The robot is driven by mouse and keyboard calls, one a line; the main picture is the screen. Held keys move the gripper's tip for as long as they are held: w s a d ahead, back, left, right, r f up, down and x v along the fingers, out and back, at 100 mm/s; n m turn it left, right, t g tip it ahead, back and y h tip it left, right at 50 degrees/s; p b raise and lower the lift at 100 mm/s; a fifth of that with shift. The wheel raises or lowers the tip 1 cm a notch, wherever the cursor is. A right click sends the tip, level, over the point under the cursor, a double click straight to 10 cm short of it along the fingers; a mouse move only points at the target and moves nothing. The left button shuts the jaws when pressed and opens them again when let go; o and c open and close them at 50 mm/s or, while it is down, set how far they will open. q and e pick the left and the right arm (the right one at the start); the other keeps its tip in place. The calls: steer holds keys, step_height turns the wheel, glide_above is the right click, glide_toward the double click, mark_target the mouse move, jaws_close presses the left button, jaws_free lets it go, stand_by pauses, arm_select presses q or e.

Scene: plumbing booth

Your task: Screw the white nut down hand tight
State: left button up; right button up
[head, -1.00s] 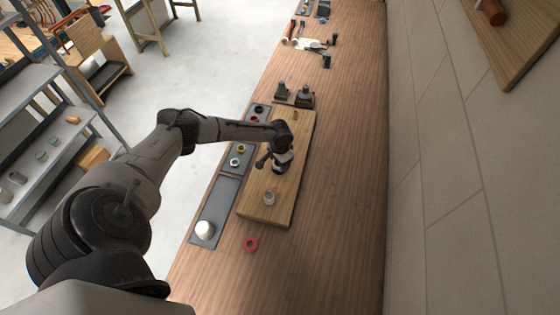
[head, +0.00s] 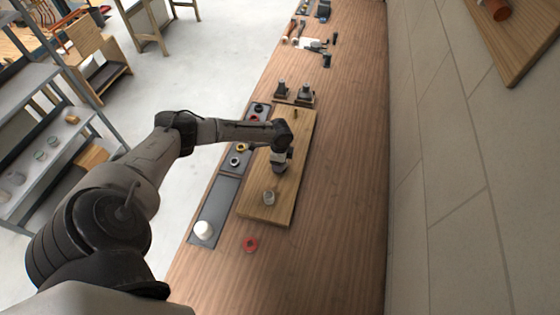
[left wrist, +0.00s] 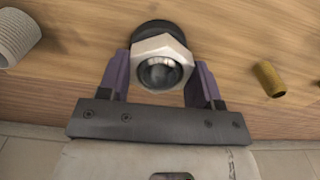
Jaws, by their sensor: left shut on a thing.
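The white nut (left wrist: 161,62) is a pale hexagonal ring in the left wrist view, between the two purple fingers of my left gripper (left wrist: 160,82). A dark, glossy rounded piece shows within its opening, and a black round part (left wrist: 158,32) shows behind it. How far the nut sits down on that part cannot be told. In the head view my left gripper (head: 278,169) points down over the middle of the wooden board (head: 258,205) and hides the nut. My right gripper is not in view.
A whitish threaded stub (head: 268,198) and a brass stub (head: 295,113) stand on the board either side of the gripper. A grey tray (head: 222,200) with a white roll (head: 203,230) lies left. A red ring (head: 249,244) lies in front. The bench's right side is clear.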

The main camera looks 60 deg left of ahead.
arm_select(q)
steer(key=m+b, duration=0.1)
steer(key=m, duration=0.3)
steer(key=shift+f, duration=0.15)
steer(key=shift+m, duration=1)
steer(key=o, duration=1)
steer(key=shift+o, duration=0.2)
steer(key=shift+o, duration=0.8)
steer(key=shift+r, duration=0.2)
